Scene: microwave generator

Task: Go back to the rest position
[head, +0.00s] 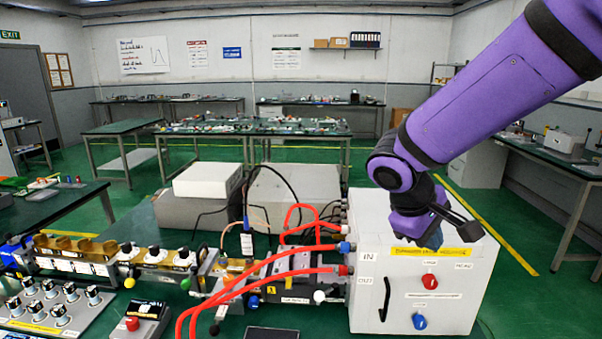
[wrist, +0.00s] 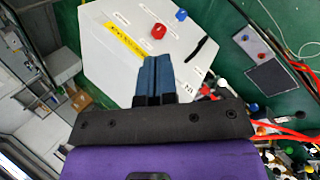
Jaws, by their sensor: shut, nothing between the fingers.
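My gripper (head: 462,228) hangs at the end of my purple arm, over the top of the white box in the head view. In the wrist view its two blue-grey fingers (wrist: 153,72) lie side by side, shut with nothing between them. The white box (head: 365,225) has a yellow label, a red knob (head: 430,281), a blue knob (head: 419,321) and a black handle (head: 384,299) on its front. The same box (wrist: 110,60) fills the top middle of the wrist view. The head view does not clearly show whether the fingertips touch the box.
Red hoses (head: 265,274) run from the box's left side to a brass waveguide line (head: 75,250) on the green bench. A control panel with several knobs (head: 58,311) is at lower left. A white case (head: 208,179) and grey units stand behind. Open space lies above the bench.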

